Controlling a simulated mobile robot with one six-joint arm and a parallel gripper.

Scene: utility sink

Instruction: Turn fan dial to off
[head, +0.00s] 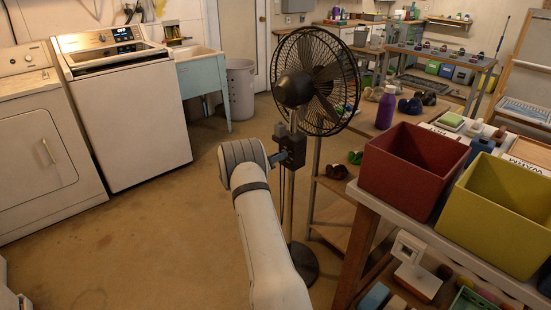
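The black pedestal fan (315,80) stands in the middle of the head view, with its round cage turned to the right and its base on the floor. A dark control box (293,150) sits on its pole below the motor. My white arm reaches up from the bottom, and my gripper (279,157) is at the left side of this box, close to it or touching it. The fan dial cannot be made out; it is too small or hidden by my gripper. The fingers are too small to tell whether they are open or shut.
A red bin (412,172) and a yellow bin (503,215) stand on the bench at right, close to the fan. A purple bottle (386,107) is on the table behind. A white washer (120,105) stands at left. The floor between is clear.

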